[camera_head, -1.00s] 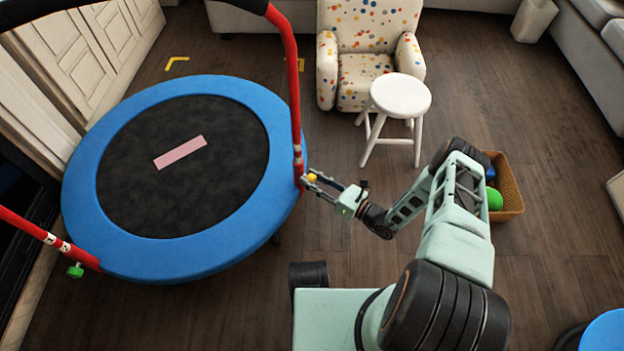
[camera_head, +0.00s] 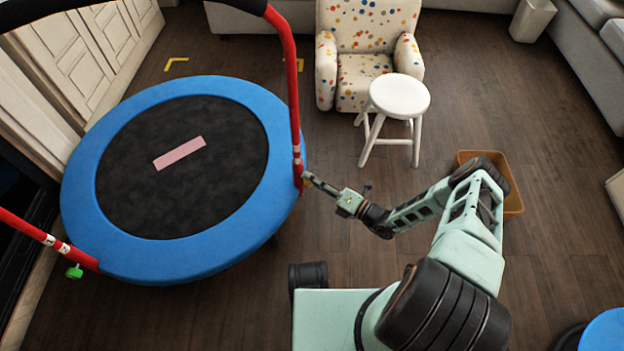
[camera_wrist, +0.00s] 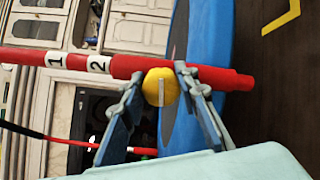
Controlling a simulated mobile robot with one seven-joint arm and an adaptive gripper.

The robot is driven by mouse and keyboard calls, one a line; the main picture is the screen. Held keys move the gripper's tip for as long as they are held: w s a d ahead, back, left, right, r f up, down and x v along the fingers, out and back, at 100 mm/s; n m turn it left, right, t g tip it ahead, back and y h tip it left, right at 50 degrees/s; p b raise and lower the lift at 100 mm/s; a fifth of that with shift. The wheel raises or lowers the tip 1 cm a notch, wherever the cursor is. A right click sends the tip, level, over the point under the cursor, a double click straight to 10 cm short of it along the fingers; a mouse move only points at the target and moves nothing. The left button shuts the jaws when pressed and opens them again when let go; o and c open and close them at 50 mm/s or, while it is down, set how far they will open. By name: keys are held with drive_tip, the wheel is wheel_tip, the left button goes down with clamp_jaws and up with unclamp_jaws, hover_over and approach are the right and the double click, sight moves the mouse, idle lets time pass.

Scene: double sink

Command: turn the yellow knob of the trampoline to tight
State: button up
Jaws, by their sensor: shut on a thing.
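The trampoline (camera_head: 75,190) has a blue rim and a black mat and stands on the left. Its red handle post (camera_head: 294,110) rises at the rim's right side. The yellow knob (camera_wrist: 160,87) sits on the red post, which shows numbers 1 and 2 in the wrist view. A pale line runs along the knob's face, roughly upright in that view. My gripper (camera_wrist: 160,82) is shut on the knob, one finger on each side. In the head view my gripper (camera_head: 308,179) meets the post from the right, and its fingers hide the knob.
A green knob (camera_head: 74,271) sits on the other red post at lower left. A white stool (camera_head: 399,97) stands before a dotted armchair (camera_head: 362,60). A tan basket (camera_head: 513,196) is partly behind my arm. Floor between stool and trampoline is clear.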

drive_tip(key=shift+m, duration=0.6)
drive_tip(key=o, duration=1.2)
drive_tip(key=shift+d, duration=0.1)
drive_tip(key=v, duration=1.2)
drive_tip(key=shift+s, duration=0.1)
